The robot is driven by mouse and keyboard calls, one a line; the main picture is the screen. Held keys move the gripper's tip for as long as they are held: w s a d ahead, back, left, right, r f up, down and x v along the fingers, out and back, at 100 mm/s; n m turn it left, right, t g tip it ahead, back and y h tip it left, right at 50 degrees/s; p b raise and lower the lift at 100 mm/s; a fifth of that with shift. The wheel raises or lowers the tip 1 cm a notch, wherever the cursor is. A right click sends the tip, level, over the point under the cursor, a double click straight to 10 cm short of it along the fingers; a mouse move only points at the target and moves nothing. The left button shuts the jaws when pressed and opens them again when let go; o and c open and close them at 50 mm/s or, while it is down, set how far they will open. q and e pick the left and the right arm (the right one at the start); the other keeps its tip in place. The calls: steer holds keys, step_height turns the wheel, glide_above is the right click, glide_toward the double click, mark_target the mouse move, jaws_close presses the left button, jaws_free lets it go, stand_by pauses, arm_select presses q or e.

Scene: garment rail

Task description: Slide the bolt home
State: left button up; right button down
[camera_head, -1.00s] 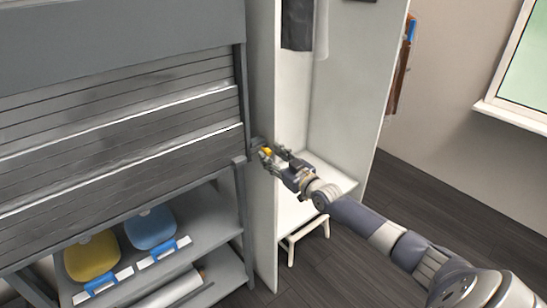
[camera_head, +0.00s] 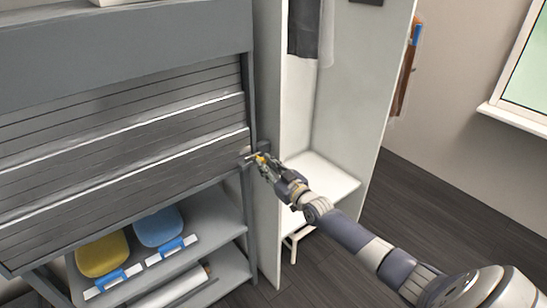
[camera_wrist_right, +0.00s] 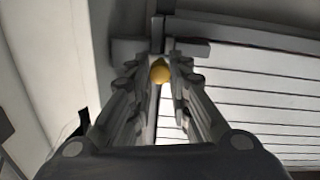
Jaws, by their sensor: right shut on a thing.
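The bolt's yellow knob (camera_head: 261,159) is at the right edge of the grey slatted shutter (camera_head: 120,150), beside the shutter's frame post. In the right wrist view the round yellow knob (camera_wrist_right: 160,71) sits between my fingertips, with a grey bolt plate (camera_wrist_right: 183,50) just beyond it. My right gripper (camera_head: 260,161) is shut on the knob, its arm reaching in from the lower right. The fingers hide part of the bolt, so how far its bar reaches cannot be told. My left gripper does not show.
A white open wardrobe (camera_head: 350,100) with hanging dark clothing (camera_head: 303,30) stands right of the shutter. Below the shutter, grey shelves (camera_head: 215,228) hold a yellow item (camera_head: 102,255) and a blue item (camera_head: 158,227). Dark floor lies free at the right.

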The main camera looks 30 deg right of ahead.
steer(key=shift+a+f, duration=0.15)
steer(key=shift+a, duration=0.05)
steer(key=c, duration=1.5)
jaws_free()
steer(key=shift+a, duration=0.15)
steer(key=shift+o, duration=0.2)
steer(key=shift+s, duration=0.1)
steer(key=s, duration=1.1)
steer(key=shift+s+d, duration=0.3)
steer(key=shift+s, duration=0.1)
